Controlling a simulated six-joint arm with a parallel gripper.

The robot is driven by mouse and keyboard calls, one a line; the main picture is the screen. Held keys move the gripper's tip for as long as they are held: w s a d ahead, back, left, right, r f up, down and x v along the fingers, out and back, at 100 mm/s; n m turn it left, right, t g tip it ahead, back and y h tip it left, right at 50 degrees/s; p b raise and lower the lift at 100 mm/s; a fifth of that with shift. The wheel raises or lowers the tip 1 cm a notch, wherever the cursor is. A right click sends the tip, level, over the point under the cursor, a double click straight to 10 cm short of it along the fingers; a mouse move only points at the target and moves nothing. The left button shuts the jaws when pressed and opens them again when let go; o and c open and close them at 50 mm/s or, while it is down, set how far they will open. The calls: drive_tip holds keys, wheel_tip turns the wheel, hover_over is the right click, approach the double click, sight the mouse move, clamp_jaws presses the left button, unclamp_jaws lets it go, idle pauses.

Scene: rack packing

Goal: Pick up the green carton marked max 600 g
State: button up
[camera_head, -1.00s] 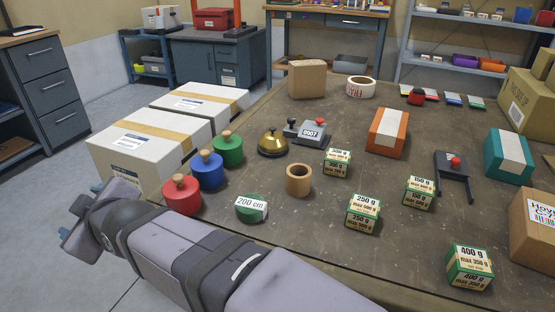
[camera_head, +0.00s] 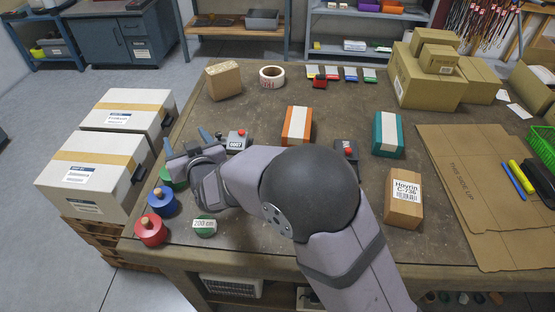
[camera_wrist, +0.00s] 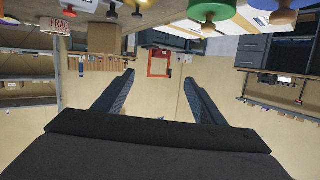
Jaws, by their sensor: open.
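My gripper (camera_head: 188,140) is open and empty at the left side of the table, above the green knobbed weight (camera_head: 174,180). In the wrist view its two fingers (camera_wrist: 158,82) stand apart with only the far wall and shelves between them, and that view is upside down.
A blue weight (camera_head: 162,201), a red weight (camera_head: 151,231) and a green 200 cm tape (camera_head: 205,226) lie near the left edge. White boxes (camera_head: 95,172) stand left. An orange box (camera_head: 297,125), a teal box (camera_head: 387,134) and a brown box (camera_head: 403,198) stand on the table.

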drive_tip(key=s+d+f+m+h+p, duration=0.2)
drive_tip(key=d+f+h+p, duration=0.1)
drive_tip(key=d, duration=0.9)
drive_tip(key=s+d+f+m+h+p, duration=0.2)
drive_tip(key=d+f+h, duration=0.1)
drive_tip(key=d, duration=0.9)
drive_tip(key=s+d+f+m+h+p, duration=0.2)
drive_tip(key=d+f+m+h+p, duration=0.1)
drive_tip(key=d, duration=0.9)
drive_tip(key=shift+s+f+t+h+p, duration=0.2)
drive_tip(key=shift+f+t+h+p, duration=0.1)
drive_tip(key=shift+f+t+p, duration=0.15)
drive_tip(key=shift+s+d+f, duration=0.1)
drive_tip(key=shift+s+d, duration=0.1)
drive_tip(key=shift+x, duration=0.95)
drive_tip(key=shift+a+p+x, duration=0.2)
drive_tip(key=shift+p+x, duration=0.45)
drive_tip(key=shift+x, duration=0.7)
drive_tip(key=shift+a+p+x, duration=0.15)
drive_tip(key=shift+p+x, duration=0.45)
drive_tip(key=shift+x, duration=0.75)
drive_tip(key=shift+f, duration=0.15)
drive_tip(key=shift+c, duration=0.3)
